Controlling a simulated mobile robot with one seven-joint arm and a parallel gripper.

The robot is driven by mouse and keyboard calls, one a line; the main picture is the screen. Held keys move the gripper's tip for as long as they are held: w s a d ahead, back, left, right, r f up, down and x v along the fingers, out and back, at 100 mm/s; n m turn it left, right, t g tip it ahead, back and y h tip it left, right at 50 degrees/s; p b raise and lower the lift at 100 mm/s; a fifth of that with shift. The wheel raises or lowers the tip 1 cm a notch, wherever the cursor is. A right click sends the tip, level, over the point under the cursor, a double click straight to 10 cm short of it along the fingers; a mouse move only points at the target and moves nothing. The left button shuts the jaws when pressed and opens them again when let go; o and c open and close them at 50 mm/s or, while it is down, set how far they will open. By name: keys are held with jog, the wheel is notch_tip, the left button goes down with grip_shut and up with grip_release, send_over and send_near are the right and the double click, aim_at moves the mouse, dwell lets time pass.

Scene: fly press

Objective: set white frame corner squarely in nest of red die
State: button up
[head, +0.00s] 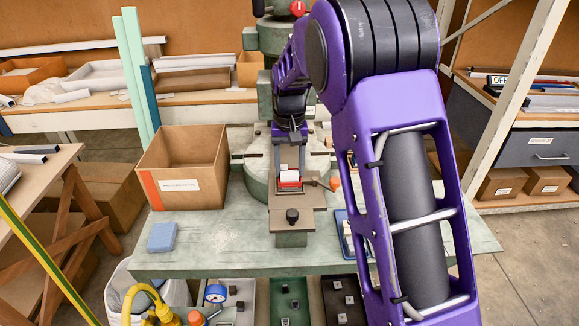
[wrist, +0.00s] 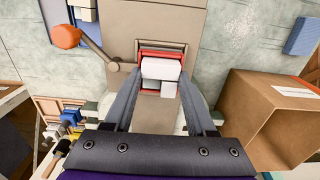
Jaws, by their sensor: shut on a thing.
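The white frame corner (head: 290,171) is between the fingers of my gripper (head: 289,160), right over the red die (head: 289,184). In the wrist view my gripper (wrist: 161,72) is shut on the white corner (wrist: 160,69), one finger on each side. The red die (wrist: 161,53) shows as a strip beyond the white corner and at its sides. The corner lies at or just above the nest; I cannot tell whether it touches the bottom. The nest's inside is mostly hidden by the corner.
The die is on a brown plate (head: 290,218) on the green press bench (head: 220,245). A lever with an orange knob (wrist: 66,36) stands beside it. An open cardboard box (head: 183,165) and a blue block (head: 162,237) are to the left in the head view.

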jog(key=shift+s+f+b, duration=0.25)
jog(key=shift+f+b, duration=0.05)
jog(key=shift+f, duration=0.4)
jog(key=o, duration=1.3)
jog(key=shift+o, duration=0.2)
notch_tip(320, 180, up, 14)
jog(key=p, duration=0.1)
jog(key=shift+w+f+p, duration=0.25)
jog(key=shift+p, duration=0.15)
jog(key=shift+d, duration=0.1)
